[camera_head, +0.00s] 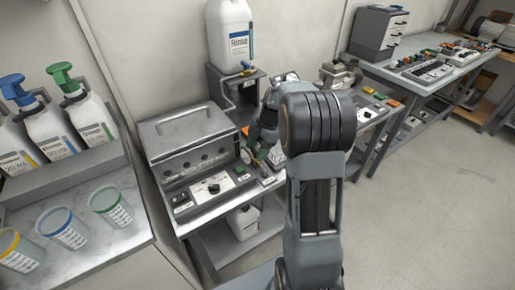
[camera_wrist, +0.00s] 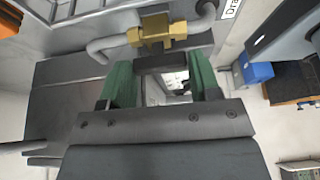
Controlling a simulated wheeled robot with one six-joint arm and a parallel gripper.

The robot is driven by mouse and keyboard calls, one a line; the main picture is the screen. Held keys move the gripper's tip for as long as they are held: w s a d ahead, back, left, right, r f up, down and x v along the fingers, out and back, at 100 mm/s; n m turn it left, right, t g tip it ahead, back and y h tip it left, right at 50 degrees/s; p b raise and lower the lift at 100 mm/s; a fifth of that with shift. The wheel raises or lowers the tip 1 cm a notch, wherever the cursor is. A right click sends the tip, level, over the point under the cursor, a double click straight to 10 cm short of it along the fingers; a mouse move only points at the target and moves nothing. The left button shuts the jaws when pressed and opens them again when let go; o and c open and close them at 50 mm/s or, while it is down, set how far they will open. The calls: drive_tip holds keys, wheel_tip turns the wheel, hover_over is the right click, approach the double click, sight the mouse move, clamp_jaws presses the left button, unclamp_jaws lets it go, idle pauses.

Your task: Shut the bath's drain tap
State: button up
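The drain tap (camera_wrist: 156,32) has a brass body on a grey pipe in the wrist view. Its dark lever (camera_wrist: 165,62) lies across the picture, roughly along the pipe. A partly cut-off label reading "Dra" (camera_wrist: 231,8) is beside it. My gripper (camera_wrist: 161,78) is open, with green fingers either side of the lever's ends and small gaps showing. Whether the lever is between the tips or just beyond them is unclear. In the head view, the bath (camera_head: 190,132) is a grey lidded unit with a front panel; my gripper (camera_head: 268,156) is at its right end, and my arm hides the tap.
A white jug (camera_head: 230,35) stands on a raised stand behind the bath. Another white container (camera_head: 243,222) is on the lower shelf. Pump bottles (camera_head: 85,115) and cups (camera_head: 62,228) are at left. A blue block (camera_wrist: 259,73) is right in the wrist view.

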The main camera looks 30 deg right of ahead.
drive_tip(key=c, duration=0.4)
drive_tip(key=shift+c, duration=0.2)
drive_tip(key=shift+m+b, duration=0.35)
drive_tip(key=shift+m, duration=0.05)
drive_tip(key=m+t+b, duration=0.1)
drive_tip(key=m+b, duration=0.1)
drive_tip(key=m, duration=0.1)
drive_tip(key=shift+s+f+t, duration=0.1)
drive_tip(key=shift+f+t, duration=0.05)
drive_tip(key=shift+t, duration=0.15)
drive_tip(key=m+t+b, duration=0.1)
drive_tip(key=m, duration=0.1)
drive_tip(key=m+b, duration=0.2)
drive_tip(key=shift+s+m+t+h, duration=0.15)
drive_tip(key=shift+m+t+h, duration=0.15)
drive_tip(key=shift+t, duration=0.1)
drive_tip(key=m+h, duration=0.1)
drive_tip(key=m, duration=0.1)
drive_tip(key=m+t+b, duration=0.1)
drive_tip(key=m, duration=0.2)
drive_tip(key=shift+s+a+r+h, duration=0.1)
drive_tip(key=shift+a+r+h, duration=0.1)
drive_tip(key=shift+h, duration=0.2)
drive_tip(key=shift+a+m+t+h, duration=0.1)
drive_tip(key=shift+m+t+h, duration=0.45)
drive_tip(key=shift+m, duration=1.65)
drive_tip(key=shift+h, duration=0.25)
drive_tip(key=o, duration=0.9)
